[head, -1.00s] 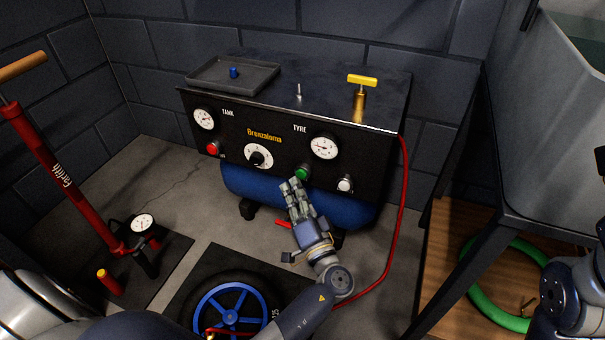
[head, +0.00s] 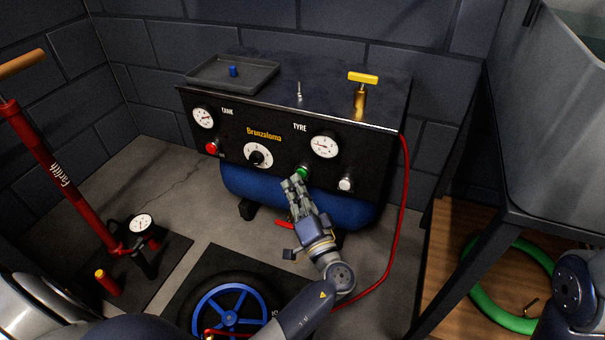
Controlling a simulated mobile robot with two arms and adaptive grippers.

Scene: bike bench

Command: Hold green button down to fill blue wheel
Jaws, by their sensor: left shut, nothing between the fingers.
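The green button (head: 301,171) is on the black compressor front, below the TYRE gauge (head: 324,145). My left gripper (head: 292,183) is shut and empty, its fingertips at the button's lower left edge and overlapping it in the picture. I cannot tell whether they touch it or whether it is pressed in. The blue wheel (head: 207,309) lies flat on a dark mat at the bottom, its tyre partly hidden by my left arm. A red hose (head: 403,215) runs down from the compressor's right side and passes behind my arm. My right gripper is out of view.
A red button (head: 211,147), a dial (head: 258,155) and a white knob (head: 346,184) share the panel. A red floor pump (head: 60,180) stands left. A grey tub (head: 560,120) on a dark stand and a green ring (head: 490,313) are at right.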

